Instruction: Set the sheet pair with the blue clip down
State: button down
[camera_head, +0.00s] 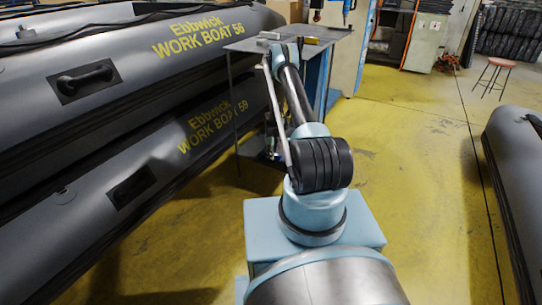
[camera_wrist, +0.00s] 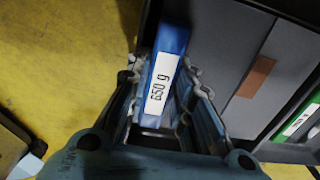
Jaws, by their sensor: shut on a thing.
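The blue clip (camera_wrist: 173,38) with a white label reading "650 g" sits between the fingers of my gripper (camera_wrist: 163,85) in the wrist view. My gripper is shut on it. The sheets it belongs to are mostly hidden, and I cannot tell their full outline or whether they touch anything below.
Grey flat panels (camera_wrist: 210,50) with a brown strip (camera_wrist: 257,77) lie right of the clip, with a green labelled piece (camera_wrist: 297,122) beyond. Yellow floor (camera_wrist: 60,55) shows at left. Stacked grey boats (camera_head: 110,150) stand left, another boat (camera_head: 515,165) right, and a stool (camera_head: 500,63) far right.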

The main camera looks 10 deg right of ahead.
jog(key=c, duration=1.4)
grip_release()
notch_tip(320, 180, up, 13)
jog(key=shift+r, duration=0.1)
jog(key=shift+s+a, duration=0.1)
